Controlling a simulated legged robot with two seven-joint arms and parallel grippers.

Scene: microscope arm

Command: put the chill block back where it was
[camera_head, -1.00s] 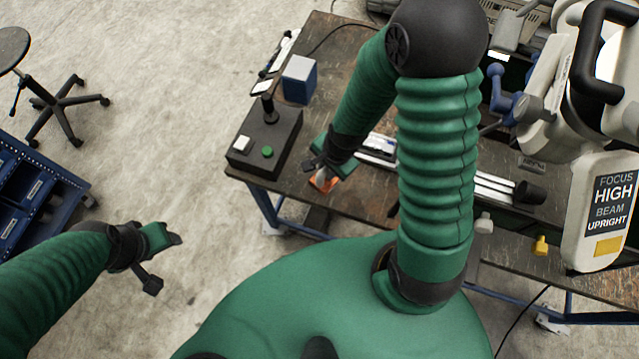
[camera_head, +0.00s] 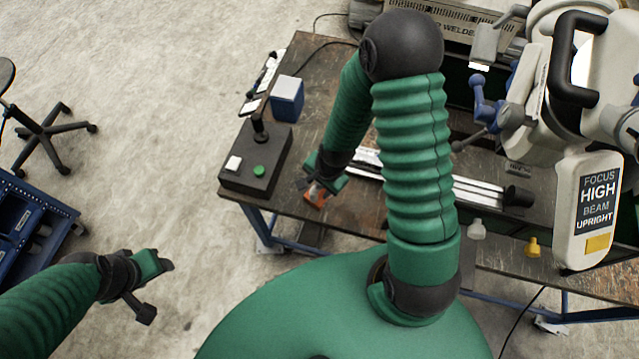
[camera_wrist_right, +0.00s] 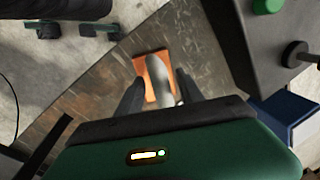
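An orange block with a curved grey handle, which looks like the chill block (camera_head: 317,196), sits at the table's front edge. In the right wrist view the orange block (camera_wrist_right: 154,68) lies under the grey handle, between my two dark fingers. My right gripper (camera_head: 312,184) is over it. In the right wrist view my right gripper (camera_wrist_right: 160,88) has its fingers apart on either side of the handle, with orange showing between the left finger and the handle. My left gripper (camera_head: 158,287) is open and empty over the floor at lower left.
A black control box (camera_head: 255,165) with a lever and green button stands left of my right gripper. A blue box (camera_head: 287,100) is behind it. Pale rods (camera_head: 478,190) and a black cup (camera_head: 519,196) lie right of my arm. A large white microscope head (camera_head: 590,215) overhangs the right side.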

